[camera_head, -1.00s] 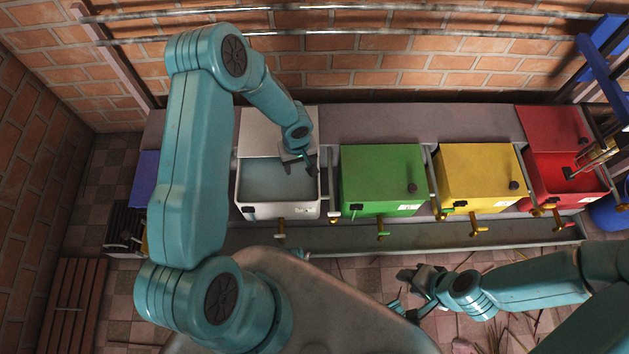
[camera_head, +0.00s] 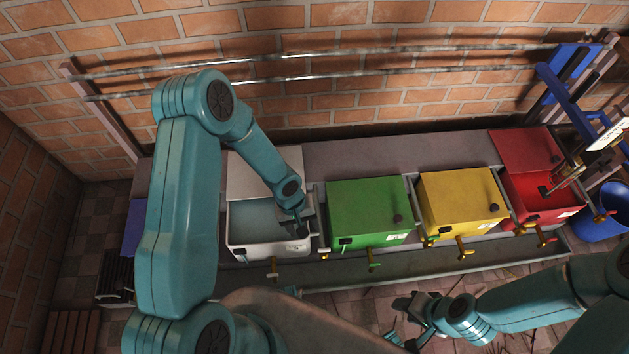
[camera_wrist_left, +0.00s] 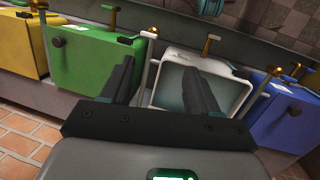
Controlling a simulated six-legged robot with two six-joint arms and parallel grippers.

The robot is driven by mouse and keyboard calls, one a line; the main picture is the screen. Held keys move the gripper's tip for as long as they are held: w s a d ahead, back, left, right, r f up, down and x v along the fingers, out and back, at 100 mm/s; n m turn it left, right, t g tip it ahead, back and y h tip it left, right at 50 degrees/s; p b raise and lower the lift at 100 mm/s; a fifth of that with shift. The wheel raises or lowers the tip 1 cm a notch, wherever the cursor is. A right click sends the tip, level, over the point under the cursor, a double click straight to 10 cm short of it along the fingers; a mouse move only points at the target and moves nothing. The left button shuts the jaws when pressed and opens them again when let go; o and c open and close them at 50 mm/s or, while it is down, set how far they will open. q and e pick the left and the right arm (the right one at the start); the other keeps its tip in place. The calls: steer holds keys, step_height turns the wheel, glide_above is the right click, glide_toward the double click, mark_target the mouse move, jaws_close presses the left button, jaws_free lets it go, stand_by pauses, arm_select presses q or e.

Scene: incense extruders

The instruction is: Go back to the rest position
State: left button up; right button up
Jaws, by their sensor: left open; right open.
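My left gripper (camera_head: 303,222) is above the right part of the open white box (camera_head: 270,247) in the head view. In the left wrist view its two dark fingers (camera_wrist_left: 162,85) are apart with nothing between them, in front of the white box (camera_wrist_left: 238,98) and the green box (camera_wrist_left: 85,62). My right gripper (camera_head: 402,320) is open and empty, low at the front, over the tiled floor and apart from the boxes. Its fingertips are small and dark in the head view.
A row holds a closed green box (camera_head: 366,208), a closed yellow box (camera_head: 460,203) and an open red box (camera_head: 545,208), with taps along their fronts. A blue bucket (camera_head: 603,222) stands at the far right. Metal rails (camera_head: 300,77) run along the brick wall.

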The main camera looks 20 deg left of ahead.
arm_select(q)
steer(key=s+d+r+m+h+p, duration=0.1)
steer(key=s+d+r+m+p, duration=0.3)
steer(key=s+d+r+p, duration=0.3)
steer(key=shift+s+d+r+m+t+p, duration=0.2)
steer(key=shift+s+r+m+t+p, duration=0.3)
steer(key=shift+s+r, duration=1.3)
